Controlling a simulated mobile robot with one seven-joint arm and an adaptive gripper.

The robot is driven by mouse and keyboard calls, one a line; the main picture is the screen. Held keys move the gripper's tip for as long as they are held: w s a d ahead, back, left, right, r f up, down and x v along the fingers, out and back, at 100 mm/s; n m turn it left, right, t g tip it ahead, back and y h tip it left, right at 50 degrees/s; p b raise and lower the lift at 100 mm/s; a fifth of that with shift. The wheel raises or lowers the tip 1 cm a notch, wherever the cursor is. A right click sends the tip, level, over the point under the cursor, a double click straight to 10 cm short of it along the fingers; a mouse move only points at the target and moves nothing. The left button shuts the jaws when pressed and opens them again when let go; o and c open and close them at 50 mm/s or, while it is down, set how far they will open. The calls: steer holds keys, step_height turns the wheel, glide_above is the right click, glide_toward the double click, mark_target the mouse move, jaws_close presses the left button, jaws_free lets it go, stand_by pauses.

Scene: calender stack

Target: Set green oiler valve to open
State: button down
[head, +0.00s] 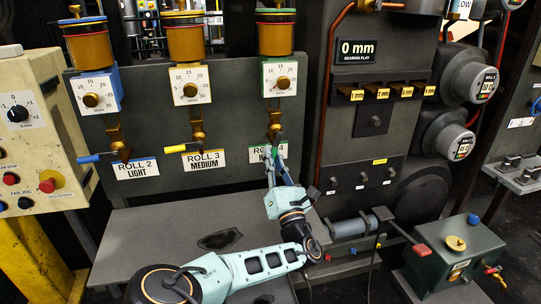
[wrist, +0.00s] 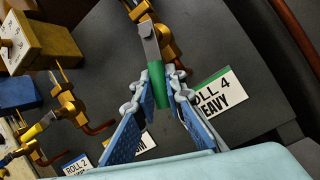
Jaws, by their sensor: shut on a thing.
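The green oiler valve's handle (wrist: 157,80) shows in the wrist view as a green sleeve on a flat metal lever. The lever runs from the brass valve body (wrist: 168,42) toward my gripper (wrist: 160,95). My gripper's blue pads are shut on the green sleeve, one on each side. In the head view my gripper (head: 275,150) is at this valve, below the green-edged dial (head: 280,80), and hides most of the handle. The "ROLL 4 HEAVY" label (wrist: 222,97) is beside the fingers in the wrist view and partly covered in the head view.
The blue valve handle (head: 89,158) and yellow valve handle (head: 174,149) point left from their brass valves. Brass-and-amber oilers (head: 186,42) stand above the dials. A grey plate (head: 165,225) lies below the panel. A copper pipe (head: 329,100) runs at the right.

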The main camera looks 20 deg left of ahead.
steer(key=shift+w+d+f+n+g+y+b, duration=0.15)
steer(key=shift+d+n+g+y, duration=0.2)
steer(key=shift+n, duration=0.6)
steer(key=shift+w+d+r+n+g+y+b, duration=0.1)
steer(key=shift+w+d+n+g+y+b, duration=0.25)
steer(key=shift+n, duration=0.65)
steer(key=shift+d+f+n+g+y, duration=0.15)
steer(key=shift+n+g+y, duration=0.3)
steer(key=shift+n, duration=0.5)
steer(key=shift+d+r, duration=0.1)
steer(key=c, duration=2)
jaws_free()
steer(key=shift+o, duration=0.2)
steer(key=v, duration=1.2)
steer(key=shift+d, duration=0.15)
